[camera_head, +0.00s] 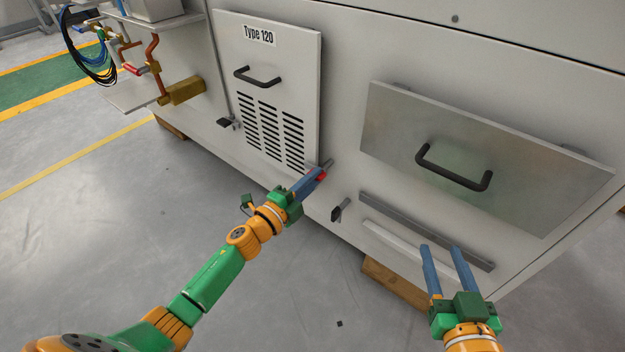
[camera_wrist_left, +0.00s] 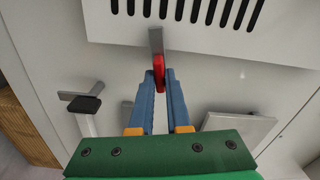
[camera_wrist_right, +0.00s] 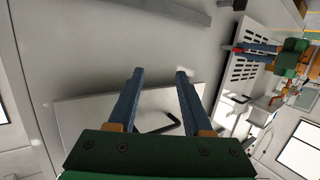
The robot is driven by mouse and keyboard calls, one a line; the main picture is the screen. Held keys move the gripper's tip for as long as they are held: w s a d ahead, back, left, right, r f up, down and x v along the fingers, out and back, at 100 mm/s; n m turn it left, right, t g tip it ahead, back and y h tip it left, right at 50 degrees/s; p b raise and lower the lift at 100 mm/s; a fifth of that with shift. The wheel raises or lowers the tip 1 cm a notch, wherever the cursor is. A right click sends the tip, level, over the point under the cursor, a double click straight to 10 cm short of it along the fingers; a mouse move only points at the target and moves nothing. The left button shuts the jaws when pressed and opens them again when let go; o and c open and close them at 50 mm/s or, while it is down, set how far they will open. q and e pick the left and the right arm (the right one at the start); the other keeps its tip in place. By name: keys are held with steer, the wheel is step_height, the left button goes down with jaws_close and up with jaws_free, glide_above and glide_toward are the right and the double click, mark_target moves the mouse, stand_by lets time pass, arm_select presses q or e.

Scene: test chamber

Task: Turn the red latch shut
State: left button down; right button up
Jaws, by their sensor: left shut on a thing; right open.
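The red latch (camera_head: 322,174) is at the lower right corner of the vented panel marked Type 120 (camera_head: 268,90). In the left wrist view the red latch (camera_wrist_left: 158,72) sits between my left fingertips, and its grey end reaches up over the panel's lower edge. My left gripper (camera_head: 316,175) is shut on the latch, and its blue fingers hide part of it in the head view. My right gripper (camera_head: 439,248) is open and empty, in front of the cabinet's lower right; it also shows in the right wrist view (camera_wrist_right: 159,75).
A silver panel with a black handle (camera_head: 452,172) is on the cabinet's right side. Dark latches sit left of the vented panel (camera_head: 228,123) and below my left gripper (camera_head: 341,210). A grey rail (camera_head: 425,230) runs low near my right gripper.

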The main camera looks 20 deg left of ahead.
arm_select(q)
steer(key=shift+f+m, duration=0.1)
steer(key=shift+m, duration=1.1)
arm_select(e)
steer(key=shift+w+a+r+t+y, duration=0.1)
steer(key=shift+a+r+t+y, duration=0.1)
steer(key=shift+r+t, duration=0.45)
steer(key=shift+w+a+r+t+y, duration=0.1)
steer(key=shift+r+t+y, duration=0.15)
steer(key=shift+r, duration=0.65)
arm_select(q)
steer(key=c, duration=0.9)
jaws_free()
steer(key=p+v, duration=0.1)
steer(key=v, duration=0.6)
arm_select(e)
steer(key=s+d+f+g+h, duration=0.1)
steer(key=s+f+g, duration=0.1)
steer(key=f, duration=0.3)
steer(key=s+d+f+g+h, duration=0.1)
steer(key=s+f+g, duration=0.1)
steer(key=f+g, duration=0.3)
steer(key=shift+s+d+f, duration=0.25)
steer(key=shift+s+f, duration=0.1)
steer(key=shift+f, duration=0.15)
